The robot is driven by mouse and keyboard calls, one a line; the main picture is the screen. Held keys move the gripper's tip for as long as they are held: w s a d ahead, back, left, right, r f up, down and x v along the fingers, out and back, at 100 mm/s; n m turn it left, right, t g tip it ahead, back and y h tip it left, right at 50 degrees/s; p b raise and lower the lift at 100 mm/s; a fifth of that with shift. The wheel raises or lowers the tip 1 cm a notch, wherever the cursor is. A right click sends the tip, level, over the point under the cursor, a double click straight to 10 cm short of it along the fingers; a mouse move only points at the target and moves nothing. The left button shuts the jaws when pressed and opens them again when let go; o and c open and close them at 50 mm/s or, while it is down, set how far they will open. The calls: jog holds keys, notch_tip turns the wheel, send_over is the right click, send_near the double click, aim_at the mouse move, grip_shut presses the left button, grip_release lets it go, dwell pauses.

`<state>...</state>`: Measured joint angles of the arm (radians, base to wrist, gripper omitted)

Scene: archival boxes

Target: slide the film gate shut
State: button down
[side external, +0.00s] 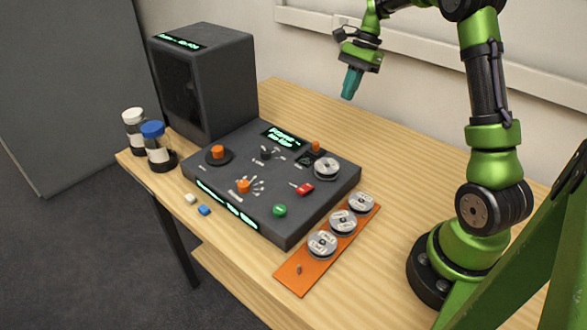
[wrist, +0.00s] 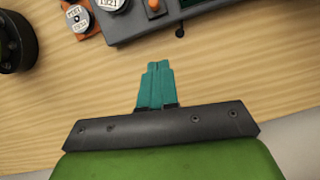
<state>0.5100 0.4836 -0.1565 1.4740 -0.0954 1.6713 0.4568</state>
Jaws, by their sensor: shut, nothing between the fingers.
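The dark control panel (side external: 262,185) lies flat on the wooden table. At its back right is a small dark fitting with an orange knob (side external: 315,147), beside a silver reel (side external: 327,168); this looks like the film gate, but its slide position is too small to tell. In the wrist view an orange knob (wrist: 154,5) shows at the top edge, beside a partly cut-off reel (wrist: 110,4). My gripper (side external: 347,97) has teal fingers, shut and empty, in the air behind and right of the panel. The fingers also show in the wrist view (wrist: 158,66), pointing toward the panel.
An orange rack (side external: 292,278) with several reels lies at the panel's front right. A dark boxy machine (side external: 207,85) and two bottles (side external: 155,145) stand at the left. Small white and blue blocks (side external: 204,210) lie in front. The table behind the panel is clear.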

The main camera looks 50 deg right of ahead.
send_near(319, 148)
jog(key=d+f, duration=0.3)
jog(key=f, duration=0.2)
jog(key=shift+w+a+f, duration=0.1)
jog(key=shift+w+a, duration=0.1)
jog(key=shift+a, duration=0.75)
jog(key=shift+w+a+f, duration=0.15)
jog(key=shift+w+a, duration=0.05)
jog(key=shift+a, duration=0.75)
jog(key=a, duration=0.4)
jog(key=shift+a, duration=0.35)
jog(key=shift+d, duration=0.15)
